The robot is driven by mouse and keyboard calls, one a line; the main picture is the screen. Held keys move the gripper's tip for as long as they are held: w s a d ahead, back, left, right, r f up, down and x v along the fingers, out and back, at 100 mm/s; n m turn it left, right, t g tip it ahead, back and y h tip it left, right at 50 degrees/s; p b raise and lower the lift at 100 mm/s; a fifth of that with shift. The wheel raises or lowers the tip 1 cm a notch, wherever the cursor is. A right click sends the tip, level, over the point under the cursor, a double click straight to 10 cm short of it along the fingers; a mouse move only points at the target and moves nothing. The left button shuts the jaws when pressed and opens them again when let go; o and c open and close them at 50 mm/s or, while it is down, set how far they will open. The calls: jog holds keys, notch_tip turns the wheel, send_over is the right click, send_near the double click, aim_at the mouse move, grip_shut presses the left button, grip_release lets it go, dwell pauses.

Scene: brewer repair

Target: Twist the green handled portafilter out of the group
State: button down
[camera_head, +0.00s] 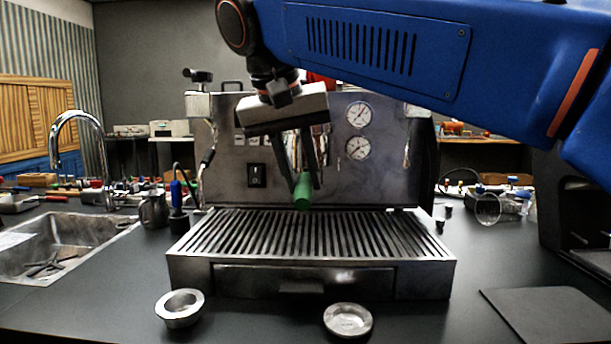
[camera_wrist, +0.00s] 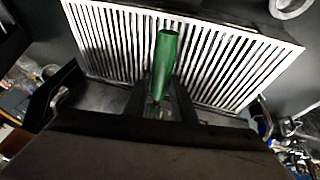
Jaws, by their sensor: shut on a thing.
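The green handle (camera_head: 302,191) of the portafilter points toward the camera in the head view, in front of the espresso machine (camera_head: 375,185) and above its drip tray. My gripper (camera_head: 303,178) reaches down from above and its two fingers are shut on the handle. In the wrist view the green handle (camera_wrist: 165,62) sticks out from between my fingers (camera_wrist: 160,105), over the slatted drip tray (camera_wrist: 105,45). The group and the portafilter's basket end are hidden behind my gripper, so I cannot tell how the portafilter sits in the group.
A dark mat (camera_head: 555,315) lies at right. A sink (camera_head: 60,245) is at left; a metal pitcher (camera_head: 153,210) stands beside the machine.

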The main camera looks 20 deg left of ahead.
jog(key=shift+s, duration=0.15)
dwell(0.7)
jog(key=shift+s+a+m+h, duration=0.15)
jog(key=shift+a+m+h, duration=0.15)
jog(key=shift+a+m, duration=0.5)
jog(key=shift+w+a+m+g+h, duration=0.2)
jog(key=shift+a+m+h, duration=0.1)
jog(key=shift+a+m, duration=0.5)
jog(key=shift+w+a+m+g+h, duration=0.1)
jog(key=shift+a+m+g+h, duration=0.15)
jog(key=shift+a+m, duration=0.5)
